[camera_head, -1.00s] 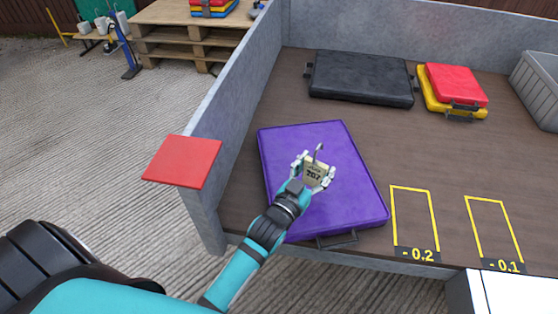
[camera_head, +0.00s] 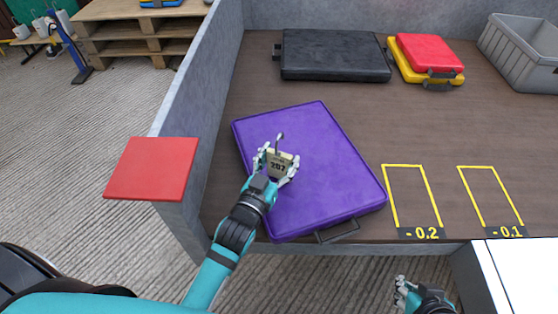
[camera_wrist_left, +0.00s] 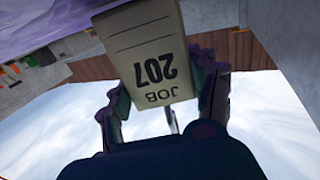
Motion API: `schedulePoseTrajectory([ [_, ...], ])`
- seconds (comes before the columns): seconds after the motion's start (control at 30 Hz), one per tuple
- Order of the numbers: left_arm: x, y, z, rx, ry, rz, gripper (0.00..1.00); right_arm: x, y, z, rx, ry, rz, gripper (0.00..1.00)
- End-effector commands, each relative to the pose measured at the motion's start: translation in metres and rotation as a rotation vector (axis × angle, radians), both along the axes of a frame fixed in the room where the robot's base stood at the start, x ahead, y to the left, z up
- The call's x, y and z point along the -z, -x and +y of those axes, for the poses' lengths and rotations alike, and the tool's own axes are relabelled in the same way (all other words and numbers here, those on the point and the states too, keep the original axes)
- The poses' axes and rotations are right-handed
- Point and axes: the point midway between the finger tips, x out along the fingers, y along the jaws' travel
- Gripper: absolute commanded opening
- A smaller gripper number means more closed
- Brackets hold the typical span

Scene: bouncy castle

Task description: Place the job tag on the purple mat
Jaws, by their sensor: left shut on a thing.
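The job tag (camera_head: 279,161) is a cream card printed "JOB 207" with a thin hook at its top. My left gripper (camera_head: 276,163) is shut on it, over the middle-left of the purple mat (camera_head: 325,185). In the left wrist view the tag (camera_wrist_left: 145,50) sits between the two fingers (camera_wrist_left: 165,95), with purple at the upper left. I cannot tell whether the tag touches the mat. The mat lies flat and slightly turned on the brown deck, its dark handle towards the front. My right gripper (camera_head: 403,290) is low in front of the deck; its fingers are too small to read.
A black mat (camera_head: 335,54) and stacked red (camera_head: 428,53) and yellow cases lie behind. A grey crate (camera_head: 520,50) stands at the far right. A grey wall with a red plate (camera_head: 152,168) borders the left. Yellow outlined spots (camera_head: 408,200) are right of the mat.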

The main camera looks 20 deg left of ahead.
Motion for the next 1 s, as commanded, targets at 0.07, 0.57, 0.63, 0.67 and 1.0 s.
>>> schedulePoseTrajectory([
  [0.07,0.0013,0.0006,-0.0003,0.0,0.0,0.0,0.28,-0.001,-0.0043,0.0016,-0.002,-0.006,-0.022,0.0],
  [0.57,0.004,0.0006,-0.0003,0.0,0.0,0.001,0.7,-0.0036,-0.0084,0.003,-0.004,-0.01,-0.045,0.0],
  [0.63,0.004,0.0006,-0.0003,0.0,0.0,0.001,0.79,-0.0036,-0.0084,0.003,-0.004,-0.01,-0.044,0.0],
  [0.67,0.0039,0.0006,-0.0002,0.0,0.0,0.001,0.83,-0.0036,-0.0083,0.0029,-0.004,-0.01,-0.044,0.0],
  [1.0,0.0003,0.0006,-0.0002,0.0,0.0,-0.001,0.83,-0.0043,-0.0074,0.0028,-0.004,-0.009,-0.039,0.0],
])
